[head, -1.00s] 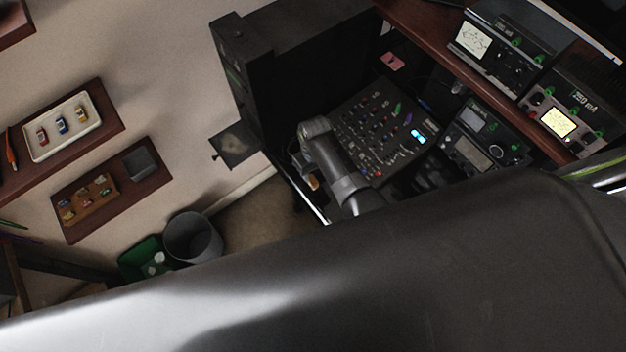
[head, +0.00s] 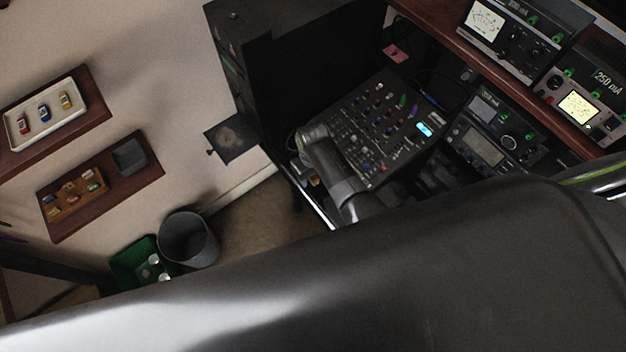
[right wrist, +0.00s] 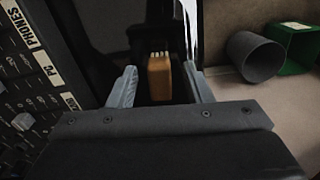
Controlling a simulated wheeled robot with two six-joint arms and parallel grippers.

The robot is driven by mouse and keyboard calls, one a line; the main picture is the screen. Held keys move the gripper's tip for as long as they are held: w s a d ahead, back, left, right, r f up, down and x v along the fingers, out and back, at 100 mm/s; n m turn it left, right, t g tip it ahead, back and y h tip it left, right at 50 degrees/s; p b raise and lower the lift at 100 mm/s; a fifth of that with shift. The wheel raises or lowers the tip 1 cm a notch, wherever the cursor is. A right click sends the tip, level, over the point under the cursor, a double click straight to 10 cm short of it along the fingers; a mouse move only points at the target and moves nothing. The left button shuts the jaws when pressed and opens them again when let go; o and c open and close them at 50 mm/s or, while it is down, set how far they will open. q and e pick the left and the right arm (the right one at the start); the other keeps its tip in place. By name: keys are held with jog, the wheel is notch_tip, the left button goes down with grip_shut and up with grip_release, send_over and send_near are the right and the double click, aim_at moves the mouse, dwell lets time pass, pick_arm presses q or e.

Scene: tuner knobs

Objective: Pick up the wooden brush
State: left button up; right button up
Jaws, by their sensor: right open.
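The wooden brush (right wrist: 159,80) is a small orange-brown block with pale bristles at its far end. It shows in the middle of the right wrist view, on a dark surface. My right gripper (right wrist: 160,74) is open, with one grey finger on each side of the brush. Gaps show between the fingers and the brush, and I cannot tell the height between them. In the head view a small tan patch beside my right arm may be the brush, but it is mostly hidden. My left gripper is not in view.
A mixer panel (head: 385,128) with knobs lies right beside my right arm. A tall dark cabinet (head: 238,60) stands behind it. Meters and radios (head: 488,140) sit to the right. A grey bin (head: 188,240) and green box (head: 138,262) stand on the floor at left.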

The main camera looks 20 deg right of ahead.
jog(key=shift+f, duration=0.2)
jog(key=shift+c, duration=0.4)
grip_shut()
jog(key=shift+r, duration=0.15)
notch_tip(320, 180, up, 10)
jog(key=shift+f, duration=0.1)
dwell(0.3)
